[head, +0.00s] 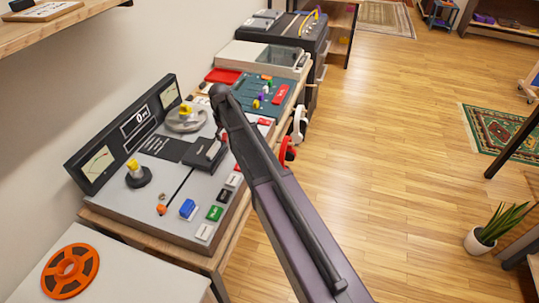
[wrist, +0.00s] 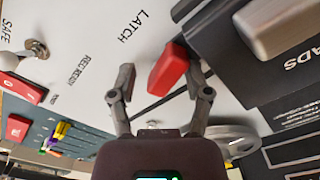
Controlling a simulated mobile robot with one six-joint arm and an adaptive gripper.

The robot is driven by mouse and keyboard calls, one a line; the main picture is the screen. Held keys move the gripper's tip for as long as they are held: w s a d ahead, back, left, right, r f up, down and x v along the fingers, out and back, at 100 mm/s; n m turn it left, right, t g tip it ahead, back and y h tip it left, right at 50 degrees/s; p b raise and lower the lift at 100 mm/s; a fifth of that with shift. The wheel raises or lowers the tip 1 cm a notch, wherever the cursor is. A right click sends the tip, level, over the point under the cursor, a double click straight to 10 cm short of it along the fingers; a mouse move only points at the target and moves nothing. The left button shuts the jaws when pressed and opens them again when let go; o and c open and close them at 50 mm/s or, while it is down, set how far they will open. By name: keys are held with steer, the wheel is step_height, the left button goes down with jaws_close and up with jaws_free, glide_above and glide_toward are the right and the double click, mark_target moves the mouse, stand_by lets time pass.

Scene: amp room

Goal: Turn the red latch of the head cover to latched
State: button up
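The red latch (wrist: 169,68) is a small red block in the wrist view, beside the printed word LATCH on a light grey panel. It lies slanted, between the fingers of my gripper (wrist: 155,75) as seen there. My gripper is open, with the latch close to the right finger and a gap to the left one. I cannot tell whether the right finger touches it. The dark head cover (wrist: 268,78), with the letters ADS showing, is right of the latch. In the head view my arm hides the latch and my gripper's fingers.
An orange reel (head: 70,270) lies on a white surface in front. The wooden floor on the right is mostly clear.

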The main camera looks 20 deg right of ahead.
steer(key=n, duration=0.3)
steer(key=shift+w+d, duration=0.1)
steer(key=shift+d, duration=0.1)
step_height(320, 180, up, 14)
steer(key=p, duration=1.4)
steer(key=s+d+f+m+b, duration=0.1)
steer(key=s+d, duration=0.4)
steer(key=s, duration=0.8)
steer(key=s+d+f+m+b, duration=0.1)
steer(key=s+d+m, duration=0.3)
steer(key=s, duration=0.9)
steer(key=shift+d, duration=0.35)
steer(key=shift+w+f, duration=0.1)
steer(key=t, duration=0.5)
glide_toward(226, 135)
steer(key=v, duration=0.4)
steer(key=shift+a+r, duration=0.1)
steer(key=shift+r, duration=0.1)
steer(key=shift+f+b, duration=0.1)
steer(key=shift+b, duration=0.2)
steer(key=b+x, duration=0.8)
steer(key=x, duration=0.1)
steer(key=b+x, duration=0.4)
steer(key=shift+a+f+b, duration=0.1)
steer(key=shift+f+b, duration=0.2)
steer(key=shift+f, duration=0.1)
